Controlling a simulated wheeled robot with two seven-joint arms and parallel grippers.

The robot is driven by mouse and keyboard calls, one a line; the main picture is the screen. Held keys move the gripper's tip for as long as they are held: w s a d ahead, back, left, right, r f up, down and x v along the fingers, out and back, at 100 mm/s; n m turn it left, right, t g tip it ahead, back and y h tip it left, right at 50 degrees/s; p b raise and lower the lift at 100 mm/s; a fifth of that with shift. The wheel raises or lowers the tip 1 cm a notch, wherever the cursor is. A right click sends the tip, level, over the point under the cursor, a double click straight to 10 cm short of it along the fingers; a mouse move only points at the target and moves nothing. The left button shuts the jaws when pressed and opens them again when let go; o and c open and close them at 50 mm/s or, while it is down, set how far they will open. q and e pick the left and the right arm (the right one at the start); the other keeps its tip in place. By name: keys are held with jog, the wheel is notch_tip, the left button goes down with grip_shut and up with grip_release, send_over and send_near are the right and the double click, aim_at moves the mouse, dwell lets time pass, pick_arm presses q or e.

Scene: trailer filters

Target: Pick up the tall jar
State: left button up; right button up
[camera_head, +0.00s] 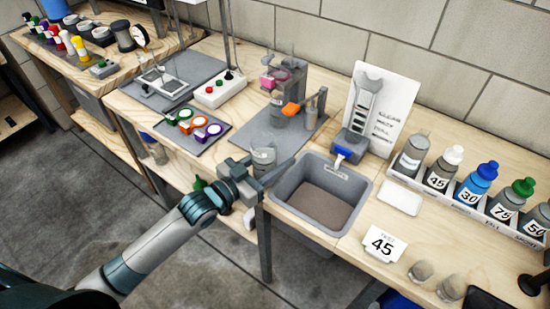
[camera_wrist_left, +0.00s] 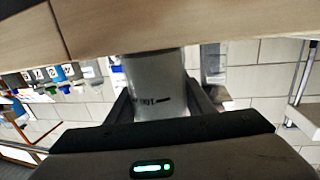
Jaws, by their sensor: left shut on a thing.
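The tall jar (camera_head: 264,156) is grey and stands between the fingers of my left gripper (camera_head: 266,172), at the front edge of the bench just left of the sink. In the left wrist view, the grey jar (camera_wrist_left: 157,80) fills the gap between both fingers of the gripper (camera_wrist_left: 160,108), with dark lettering on its side. My left gripper is shut on it. In that view one end of the jar meets the wooden bench edge in the picture; I cannot tell whether it touches. My right gripper is not in view.
The grey sink (camera_head: 322,195) is right of the jar. A grey mat (camera_head: 262,128) with a fixture lies behind it, and a tray of coloured rings (camera_head: 192,130) to the left. A rack of bottles (camera_head: 455,195), a "45" card (camera_head: 380,244) and small cups (camera_head: 421,271) are at right.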

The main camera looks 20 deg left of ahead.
pick_arm(q)
jog(key=shift+r, duration=0.2)
jog(key=s+d+r, duration=0.3)
jog(key=d+r, duration=0.7)
jog(key=d, duration=0.1)
jog(key=shift+s+r+b, duration=0.15)
jog(key=shift+s+b, duration=0.1)
jog(key=shift+b, duration=0.1)
dwell(0.7)
dwell(0.3)
dwell(0.5)
